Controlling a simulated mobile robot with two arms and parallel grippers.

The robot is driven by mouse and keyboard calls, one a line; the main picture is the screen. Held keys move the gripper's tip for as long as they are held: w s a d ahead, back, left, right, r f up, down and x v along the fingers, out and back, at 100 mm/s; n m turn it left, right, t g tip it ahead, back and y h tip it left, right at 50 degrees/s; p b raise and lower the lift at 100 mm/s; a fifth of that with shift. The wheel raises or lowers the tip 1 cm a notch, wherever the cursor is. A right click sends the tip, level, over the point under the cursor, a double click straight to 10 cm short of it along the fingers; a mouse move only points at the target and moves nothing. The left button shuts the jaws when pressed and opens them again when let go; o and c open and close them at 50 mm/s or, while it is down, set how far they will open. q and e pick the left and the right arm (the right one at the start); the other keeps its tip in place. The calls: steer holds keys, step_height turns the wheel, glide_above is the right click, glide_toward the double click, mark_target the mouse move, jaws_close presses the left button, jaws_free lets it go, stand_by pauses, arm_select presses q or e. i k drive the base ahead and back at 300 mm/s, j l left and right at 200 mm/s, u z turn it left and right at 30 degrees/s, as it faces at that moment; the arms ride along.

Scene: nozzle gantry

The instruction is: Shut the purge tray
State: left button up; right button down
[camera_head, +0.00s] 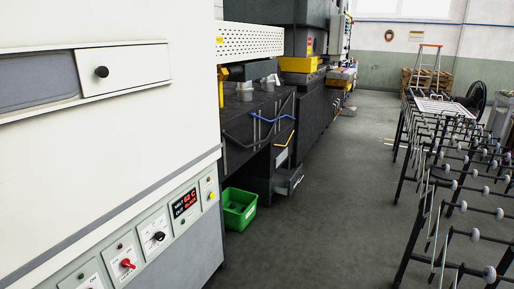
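No part labelled as the purge tray can be made out. A small grey drawer (290,181) low on the dark machine in the middle sticks out towards the aisle, so it looks open. A dark upper drawer front (255,125) with a blue handle is above it to the left. A dark lower panel (284,149) with a yellow handle and a white label sits just above the grey drawer. Neither of my grippers is in view.
A large white cabinet (110,130) with a switch panel (150,235) fills the left. A green bin (238,208) stands on the floor beside it. Dark racks with rollers (455,185) line the right. The grey floor aisle (330,190) between is clear. A ladder (428,65) stands far back.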

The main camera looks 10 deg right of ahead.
mark_target(284, 182)
steer(key=i+l+z, duration=0.2)
steer(key=i+z, duration=0.3)
steer(key=i, duration=0.55)
steer(key=i+j+z, duration=0.2)
steer(key=i+z, duration=0.25)
steer(key=i, duration=0.6)
steer(key=i+u, duration=0.3)
steer(key=i, duration=0.2)
steer(key=i+l+u, duration=0.3)
steer(key=i, duration=0.2)
steer(key=i+l+u, duration=0.3)
steer(key=i, duration=0.2)
steer(key=i+l+u, duration=0.25)
steer(key=i, duration=0.25)
